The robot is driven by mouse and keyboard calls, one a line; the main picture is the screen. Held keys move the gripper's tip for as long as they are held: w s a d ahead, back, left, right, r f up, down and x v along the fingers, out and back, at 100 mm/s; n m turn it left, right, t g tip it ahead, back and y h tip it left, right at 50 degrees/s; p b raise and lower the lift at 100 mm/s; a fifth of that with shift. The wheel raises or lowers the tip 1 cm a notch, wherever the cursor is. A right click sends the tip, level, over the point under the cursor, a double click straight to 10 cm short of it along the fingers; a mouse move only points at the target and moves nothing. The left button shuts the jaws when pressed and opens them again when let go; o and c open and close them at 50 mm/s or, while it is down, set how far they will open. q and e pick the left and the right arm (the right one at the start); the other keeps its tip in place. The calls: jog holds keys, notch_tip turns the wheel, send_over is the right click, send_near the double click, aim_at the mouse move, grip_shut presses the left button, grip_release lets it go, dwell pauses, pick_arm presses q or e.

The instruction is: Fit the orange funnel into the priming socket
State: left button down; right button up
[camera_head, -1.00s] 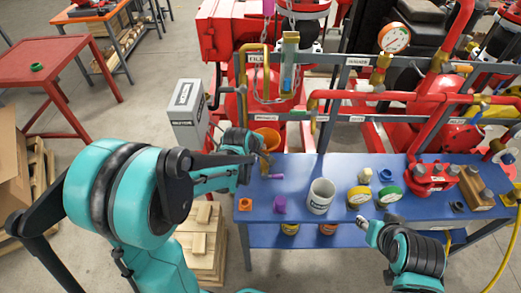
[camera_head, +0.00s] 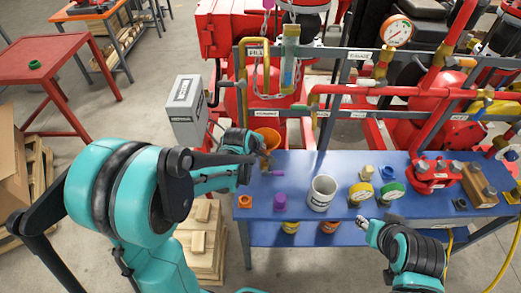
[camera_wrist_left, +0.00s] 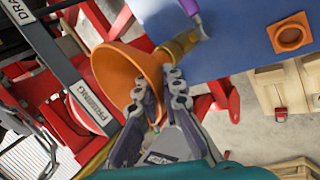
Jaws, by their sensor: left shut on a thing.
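The orange funnel (camera_head: 267,136) is at the left end of the blue bench, its wide mouth showing above my left gripper (camera_head: 258,160). In the left wrist view the funnel (camera_wrist_left: 118,72) is large, mouth toward the left, and my left gripper (camera_wrist_left: 158,85) is shut on its narrower part. A brass fitting (camera_wrist_left: 182,45) with a purple lever (camera_wrist_left: 189,8) is close beside the fingertips. Whether it is the priming socket, and whether the spout touches it, I cannot tell. A PRIMING label (camera_wrist_left: 86,106) is on the grey rail. My right gripper (camera_head: 367,228) is before the bench, its jaws unclear.
The blue bench (camera_head: 300,212) carries a grey-white container (camera_head: 322,193), a purple part (camera_head: 280,201), an orange square part (camera_head: 245,201) and yellow (camera_head: 360,194) and green (camera_head: 391,190) rings. Red pipes and grey rails stand close behind. A wooden stack (camera_head: 203,248) is below left.

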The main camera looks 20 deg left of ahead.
pick_arm(q)
jog(key=c, duration=1.6)
grip_release()
jog(key=d+v, duration=0.1)
jog(key=v, duration=1.1)
jog(key=s+f+m+b, duration=0.4)
jog(key=s+m, duration=0.3)
jog(key=m, duration=0.1)
jog(key=s+f+m+b, duration=0.4)
jog(key=s+f+m, duration=0.1)
jog(key=s+m, duration=0.3)
jog(key=shift+y, duration=0.4)
